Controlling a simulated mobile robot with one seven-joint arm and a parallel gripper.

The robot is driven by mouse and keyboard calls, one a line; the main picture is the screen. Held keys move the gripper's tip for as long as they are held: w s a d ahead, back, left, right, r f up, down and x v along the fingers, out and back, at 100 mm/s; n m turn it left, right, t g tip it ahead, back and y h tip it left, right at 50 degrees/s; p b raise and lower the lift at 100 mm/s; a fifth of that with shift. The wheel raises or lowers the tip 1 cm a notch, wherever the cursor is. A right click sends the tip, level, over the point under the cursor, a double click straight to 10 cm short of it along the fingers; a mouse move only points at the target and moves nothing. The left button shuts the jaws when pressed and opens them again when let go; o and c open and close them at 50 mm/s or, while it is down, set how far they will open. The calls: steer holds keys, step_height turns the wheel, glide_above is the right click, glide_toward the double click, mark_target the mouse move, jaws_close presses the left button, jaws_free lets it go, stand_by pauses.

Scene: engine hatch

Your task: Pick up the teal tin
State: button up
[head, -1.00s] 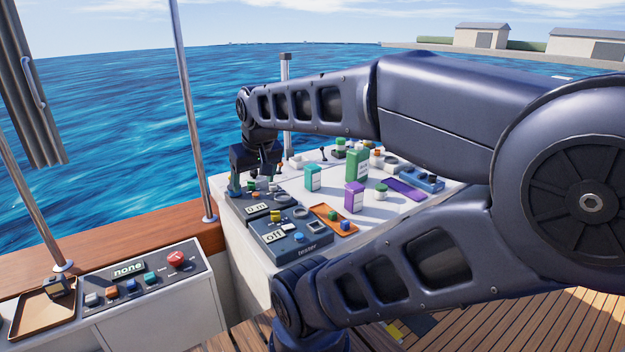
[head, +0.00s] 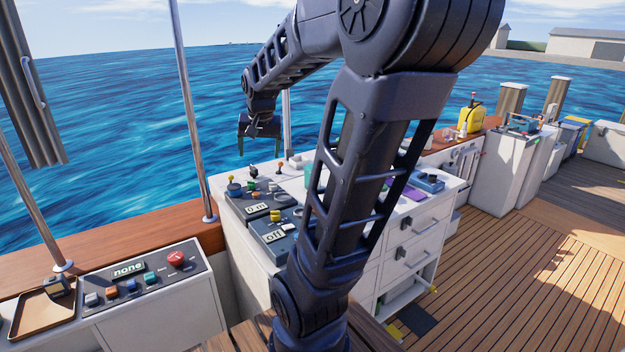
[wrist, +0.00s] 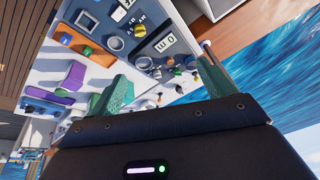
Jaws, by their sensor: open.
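The teal tin (head: 309,175) stands on the white worktop in the head view. Only a narrow teal strip of it shows; my arm hides the rest. My gripper (head: 260,147) is open, raised above the back left part of the worktop, to the left of the tin and apart from it. In the wrist view the two green fingers of my gripper (wrist: 163,72) are spread, with nothing clearly held between them. I cannot clearly tell the tin apart there from the left finger.
The dark tester units (head: 272,235) with knobs stand at the worktop's left front. A purple box (wrist: 75,76) shows in the wrist view. A blue tray (head: 428,183) lies at the right end. A metal post (head: 190,110) rises to the left. Water lies behind.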

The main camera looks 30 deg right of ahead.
steer(key=w+d+f+m, duration=0.2)
steer(key=w+d+m, duration=0.1)
steer(key=w+d, duration=0.45)
steer(key=m+g+h, duration=0.4)
steer(key=m, duration=0.5)
glide_above(311, 167)
steer(key=a, duration=0.3)
step_height(311, 167, down, 16)
steer(key=x, duration=0.5)
steer(key=shift+w+d+f, duration=0.15)
steer(key=shift+d+f, duration=0.05)
steer(key=shift+d+x, duration=0.15)
steer(key=shift+x, duration=1.15)
steer(key=shift+d+x, duration=0.15)
steer(key=shift+x, duration=1.15)
steer(key=shift+w+r, duration=0.1)
steer(key=shift+r, duration=0.05)
steer(key=shift+c, duration=0.2)
